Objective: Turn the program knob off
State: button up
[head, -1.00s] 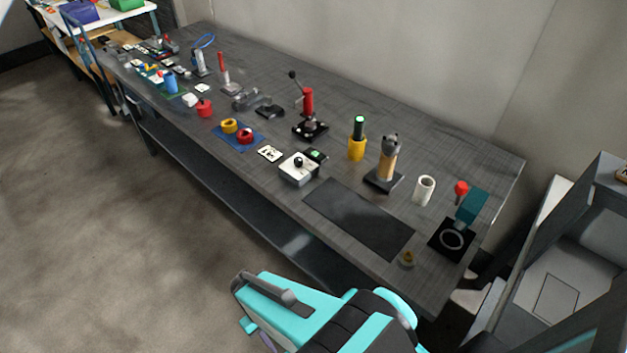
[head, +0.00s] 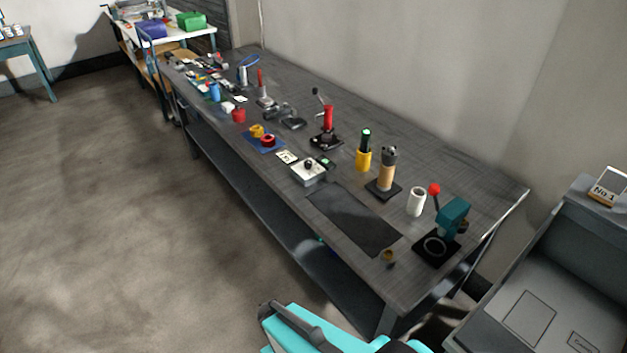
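A small white box with a black knob (head: 308,164) on top sits on the grey workbench (head: 455,178), near its front edge; it looks like the program knob (head: 308,163). A small dark block with a green light (head: 326,162) stands just behind it. The knob's pointer setting is too small to read. My arm, turquoise and black, shows at the bottom of the head view, off the bench and well apart from the box. The fingertips of my gripper cannot be made out.
A dark mat (head: 353,217) lies right of the box. A small white card (head: 287,158) lies left of it. A red lever device (head: 327,122), a yellow cup (head: 363,157) and a teal device (head: 452,218) stand on the bench. Floor is clear at left.

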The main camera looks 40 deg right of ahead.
aim_at(308, 163)
jog(key=u, duration=0.6)
jog(key=i, duration=1.55)
jog(key=z, duration=3.9)
jog(key=i, duration=0.1)
jog(key=u, duration=2.45)
